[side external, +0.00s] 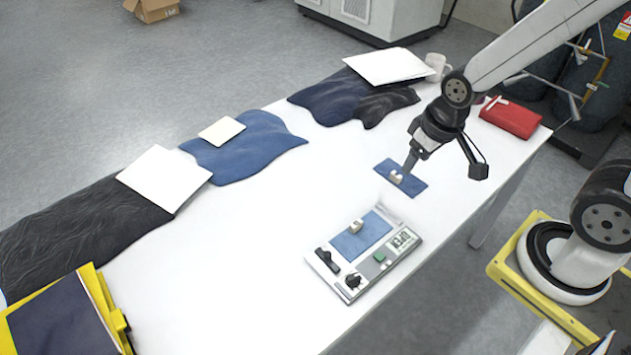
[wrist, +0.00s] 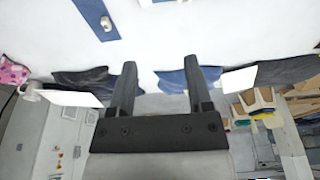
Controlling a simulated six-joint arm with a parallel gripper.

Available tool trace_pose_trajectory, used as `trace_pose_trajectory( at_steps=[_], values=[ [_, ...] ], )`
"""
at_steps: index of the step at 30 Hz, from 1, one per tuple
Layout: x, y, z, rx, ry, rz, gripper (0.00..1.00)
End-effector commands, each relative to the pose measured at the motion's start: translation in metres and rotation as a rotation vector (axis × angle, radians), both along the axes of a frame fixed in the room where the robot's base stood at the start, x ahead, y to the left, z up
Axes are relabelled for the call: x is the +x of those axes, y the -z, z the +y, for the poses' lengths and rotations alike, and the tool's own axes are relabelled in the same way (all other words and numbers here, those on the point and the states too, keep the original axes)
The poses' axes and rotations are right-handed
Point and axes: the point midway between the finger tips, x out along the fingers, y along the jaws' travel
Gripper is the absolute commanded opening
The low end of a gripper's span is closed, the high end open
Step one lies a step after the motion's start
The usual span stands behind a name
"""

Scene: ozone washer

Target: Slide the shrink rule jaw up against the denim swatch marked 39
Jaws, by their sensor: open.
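A small blue denim swatch (side external: 415,187) lies flat on the table below my gripper, with a small beige piece (side external: 396,177) on it. In the wrist view a blue swatch (wrist: 93,12) with a small light piece (wrist: 106,22) shows at the top edge. My gripper (side external: 409,163) is close to the beige piece in the side view; contact cannot be told. In the wrist view its two fingers (wrist: 160,65) are apart with nothing between them. A second blue swatch (side external: 352,243) lies on a panel device, with another beige piece (side external: 356,226). No number 39 is readable, and I cannot tell which piece is the shrink rule jaw.
The panel device (side external: 347,293) has dark knobs, a green button and an OPEN label. A red case (side external: 510,117) and a mug (side external: 437,66) stand at the far end. The table middle (side external: 260,215) is clear.

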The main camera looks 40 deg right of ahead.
Motion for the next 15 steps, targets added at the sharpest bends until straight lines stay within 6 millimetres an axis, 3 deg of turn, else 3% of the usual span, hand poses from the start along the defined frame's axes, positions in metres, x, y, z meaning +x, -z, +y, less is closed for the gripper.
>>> trace_pose_trajectory(
  at_steps=[15],
  values=[
    [0.0071,0.0052,0.0078,-0.004,-0.045,0.015,0.64]
  ],
)
